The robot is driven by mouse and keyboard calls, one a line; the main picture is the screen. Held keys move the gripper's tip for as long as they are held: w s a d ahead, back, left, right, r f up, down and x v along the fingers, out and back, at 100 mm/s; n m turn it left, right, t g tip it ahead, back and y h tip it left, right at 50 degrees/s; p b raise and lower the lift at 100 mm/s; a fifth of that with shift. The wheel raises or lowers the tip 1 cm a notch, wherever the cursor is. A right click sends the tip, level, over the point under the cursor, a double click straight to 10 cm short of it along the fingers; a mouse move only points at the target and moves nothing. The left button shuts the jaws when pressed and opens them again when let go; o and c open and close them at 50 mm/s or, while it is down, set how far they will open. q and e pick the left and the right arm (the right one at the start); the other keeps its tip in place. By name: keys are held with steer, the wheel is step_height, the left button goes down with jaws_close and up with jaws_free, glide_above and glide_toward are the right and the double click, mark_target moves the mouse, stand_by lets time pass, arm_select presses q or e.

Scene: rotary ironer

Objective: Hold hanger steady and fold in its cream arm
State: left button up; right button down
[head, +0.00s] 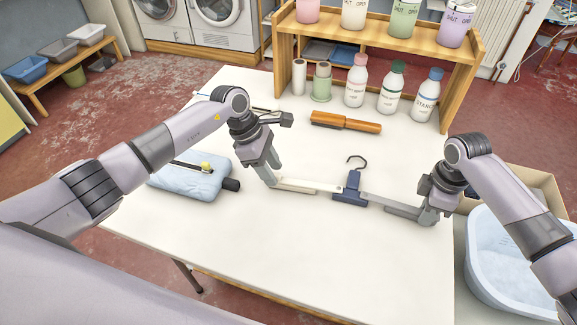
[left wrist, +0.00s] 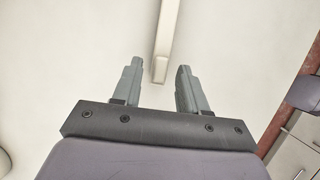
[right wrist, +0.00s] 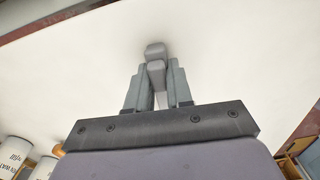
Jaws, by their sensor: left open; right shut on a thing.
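The hanger lies on the white table with a dark blue centre body (head: 349,189) and a dark hook (head: 357,161) pointing to the back. Its cream arm (head: 302,186) extends to the left and its grey arm (head: 388,203) to the right. My left gripper (head: 270,180) is at the outer end of the cream arm. In the left wrist view the cream arm (left wrist: 164,45) ends between the open fingers, with gaps on both sides. My right gripper (head: 424,212) is shut on the outer end of the grey arm, which shows between the fingers in the right wrist view (right wrist: 155,53).
A light blue padded board (head: 188,182) lies at left. A pale blue basin (head: 510,262) stands at right. The table front is clear.

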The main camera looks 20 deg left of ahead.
arm_select(q)
jaws_close()
steer(key=shift+s, duration=0.15)
steer(key=shift+s+n, duration=0.6)
steer(key=shift+s, duration=0.1)
steer(key=s+d+n+t, duration=0.1)
steer(key=s+n, duration=0.1)
steer(key=s, duration=0.1)
steer(key=s+d+n+y, duration=0.1)
steer(key=s+d+n, duration=0.1)
steer(key=s+d+n+t, duration=0.1)
steer(key=s+d+n, duration=0.1)
steer(key=s, duration=0.1)
steer(key=shift+s+n+t, duration=0.3)
steer(key=s+d+n+y, duration=0.1)
steer(key=d+n, duration=0.1)
steer(key=s+d+n+t, duration=0.1)
steer(key=s+d+n, duration=0.1)
steer(key=d, duration=0.1)
steer(key=s+d+n+y, duration=0.1)
steer(key=d+n, duration=0.2)
steer(key=shift+s+d+y, duration=0.15)
steer(key=shift+y, duration=0.15)
steer(key=shift+s+d+n+y, duration=0.1)
steer(key=shift+d+n+y, duration=0.4)
steer(key=shift+d+n, duration=0.9)
steer(key=shift+d, duration=0.15)
